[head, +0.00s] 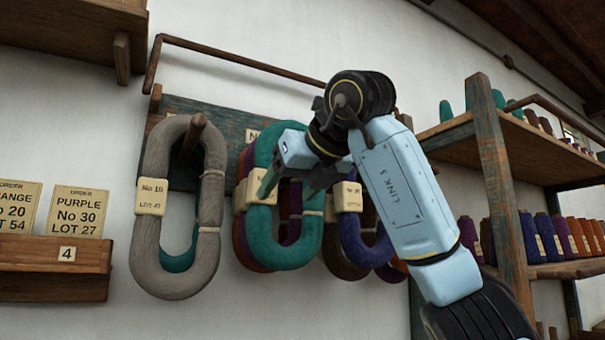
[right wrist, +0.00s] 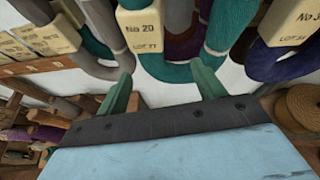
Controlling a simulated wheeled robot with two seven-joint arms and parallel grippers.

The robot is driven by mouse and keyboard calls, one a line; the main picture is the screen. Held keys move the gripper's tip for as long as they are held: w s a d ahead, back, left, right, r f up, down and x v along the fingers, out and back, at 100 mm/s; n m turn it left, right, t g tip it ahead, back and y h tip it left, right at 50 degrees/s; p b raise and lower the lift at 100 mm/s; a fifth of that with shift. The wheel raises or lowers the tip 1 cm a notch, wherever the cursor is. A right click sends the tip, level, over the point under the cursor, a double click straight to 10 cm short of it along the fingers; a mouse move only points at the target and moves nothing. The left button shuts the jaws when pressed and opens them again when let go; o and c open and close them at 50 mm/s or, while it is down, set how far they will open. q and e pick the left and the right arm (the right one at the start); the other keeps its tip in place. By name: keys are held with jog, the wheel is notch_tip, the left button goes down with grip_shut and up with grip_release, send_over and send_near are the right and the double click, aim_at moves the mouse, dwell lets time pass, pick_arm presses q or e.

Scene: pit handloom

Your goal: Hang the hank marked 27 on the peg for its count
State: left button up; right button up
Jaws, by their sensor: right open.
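Several hanks hang on pegs of a teal board (head: 180,103). A grey hank (head: 150,235) at the left has a tag reading No 10; its lot number is hard to read. A blue-purple hank (head: 358,245) hangs further right. Contact is unclear. My left gripper is out of view.
Order cards stand on a wooden ledge (head: 50,255) at the left; one card (head: 78,210) reads PURPLE No 30 LOT 27. A wooden rail (head: 235,62) runs above the hanks. Shelves with cones (head: 555,235) and a post (head: 500,180) stand at the right.

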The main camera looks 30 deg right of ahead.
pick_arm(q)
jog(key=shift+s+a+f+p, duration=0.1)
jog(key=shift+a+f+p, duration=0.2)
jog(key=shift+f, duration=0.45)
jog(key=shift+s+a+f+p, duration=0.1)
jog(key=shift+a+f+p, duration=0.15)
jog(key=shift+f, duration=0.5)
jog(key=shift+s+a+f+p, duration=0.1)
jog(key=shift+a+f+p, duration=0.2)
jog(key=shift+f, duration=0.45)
pick_arm(e)
jog(key=v, duration=1.3)
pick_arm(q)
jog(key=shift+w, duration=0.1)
pick_arm(e)
jog(key=shift+f, duration=0.1)
